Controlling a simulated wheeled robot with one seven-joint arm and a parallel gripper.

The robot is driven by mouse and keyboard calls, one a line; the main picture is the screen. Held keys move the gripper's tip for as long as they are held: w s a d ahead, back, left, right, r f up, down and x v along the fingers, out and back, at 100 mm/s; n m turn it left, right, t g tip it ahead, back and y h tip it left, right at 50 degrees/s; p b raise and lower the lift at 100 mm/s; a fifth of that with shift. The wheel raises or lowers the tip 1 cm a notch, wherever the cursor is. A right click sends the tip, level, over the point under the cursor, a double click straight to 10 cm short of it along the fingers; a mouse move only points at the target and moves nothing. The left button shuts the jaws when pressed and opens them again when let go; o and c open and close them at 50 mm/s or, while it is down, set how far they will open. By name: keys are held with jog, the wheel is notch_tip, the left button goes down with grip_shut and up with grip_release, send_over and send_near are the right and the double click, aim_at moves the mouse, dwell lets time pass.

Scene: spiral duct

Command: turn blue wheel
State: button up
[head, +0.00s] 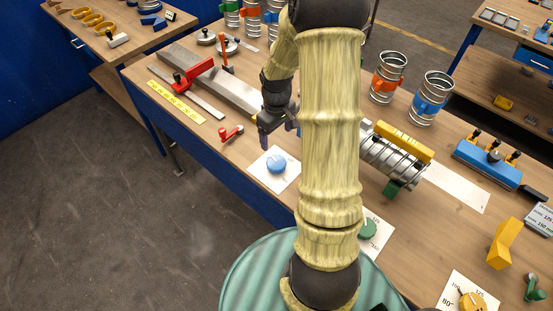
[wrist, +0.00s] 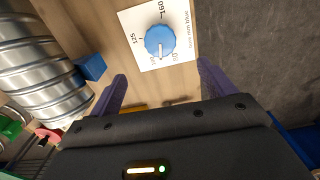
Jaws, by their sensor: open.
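The blue wheel (head: 277,166) is a small round knob on a white printed card (head: 265,181) on the workbench. In the wrist view the blue wheel (wrist: 160,40) sits on the card (wrist: 181,58), which has numbers printed around the knob, "160" and "125" among them. My gripper (head: 277,144) is just behind the wheel in the head view, apart from it. In the wrist view my gripper (wrist: 161,82) is open and empty, its two purple fingers spread, with the wheel ahead of the gap between them.
A ribbed metal duct (head: 391,160) lies to the right, partly behind my arm. A blue block (wrist: 91,67) shows beside the duct.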

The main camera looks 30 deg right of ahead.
aim_at(276, 162)
notch_tip(276, 162, down, 14)
jog(key=p, duration=0.2)
jog(key=shift+r+p, duration=0.15)
jog(key=shift+p, duration=0.2)
jog(key=c, duration=1)
jog(key=shift+o, duration=0.2)
jog(key=shift+m+b, duration=0.35)
jog(key=shift+m, duration=0.05)
jog(key=m+b, duration=0.1)
jog(key=m, duration=0.1)
jog(key=shift+m, duration=0.3)
jog(key=m+b, duration=0.2)
jog(key=m, duration=0.2)
jog(key=shift+m+b, duration=0.3)
jog(key=shift+m, duration=0.1)
